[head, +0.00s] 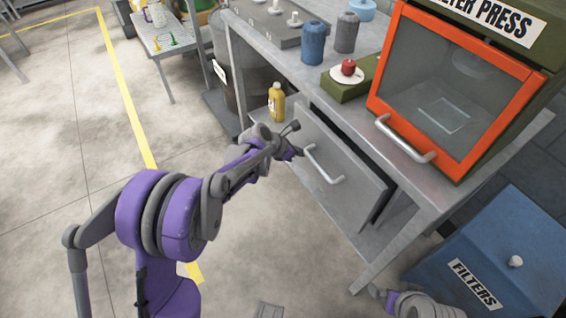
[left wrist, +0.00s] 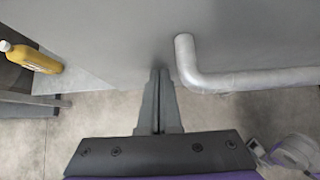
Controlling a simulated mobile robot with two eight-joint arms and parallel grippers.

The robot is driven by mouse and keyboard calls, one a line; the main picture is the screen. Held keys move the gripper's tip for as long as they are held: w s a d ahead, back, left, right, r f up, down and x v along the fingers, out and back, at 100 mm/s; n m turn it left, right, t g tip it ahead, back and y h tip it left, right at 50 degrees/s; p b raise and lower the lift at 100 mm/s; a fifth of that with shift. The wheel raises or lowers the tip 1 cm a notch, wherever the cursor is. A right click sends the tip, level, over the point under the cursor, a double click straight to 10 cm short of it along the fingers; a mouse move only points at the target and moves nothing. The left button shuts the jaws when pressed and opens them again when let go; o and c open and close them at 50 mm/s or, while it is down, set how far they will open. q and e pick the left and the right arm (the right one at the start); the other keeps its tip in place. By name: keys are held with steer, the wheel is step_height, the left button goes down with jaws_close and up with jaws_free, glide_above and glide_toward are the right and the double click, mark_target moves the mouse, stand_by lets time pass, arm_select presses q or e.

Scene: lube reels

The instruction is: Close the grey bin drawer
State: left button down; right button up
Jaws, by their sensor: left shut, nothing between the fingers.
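The grey bin drawer (head: 342,160) is under the workbench, its front standing out from the bench frame. A gap and the drawer's side show at its right end. Its bar handle (head: 324,166) is on the front and also shows in the left wrist view (left wrist: 250,79). My left gripper (head: 297,151) is shut and empty, at the drawer front just left of the handle. In the left wrist view its closed fingers (left wrist: 158,75) point at the grey front; I cannot tell whether they touch it. My right gripper (head: 380,293) is low at the bottom right, its fingers unclear.
A yellow bottle (head: 276,102) stands at the drawer's left end. An orange-framed press (head: 450,90) sits on the bench above the drawer. A blue filters bin (head: 500,250) stands at the right. The floor left of the bench is mostly clear.

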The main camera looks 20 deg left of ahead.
arm_select(q)
steer(key=w+d, duration=0.1)
steer(key=w, duration=0.1)
steer(key=w+d, duration=0.2)
steer(key=shift+d, duration=0.25)
arm_select(e)
steer(key=shift+s+a+f, duration=0.1)
steer(key=shift+f, duration=0.2)
arm_select(q)
steer(key=shift+w+r, duration=0.1)
steer(key=shift+r, duration=0.05)
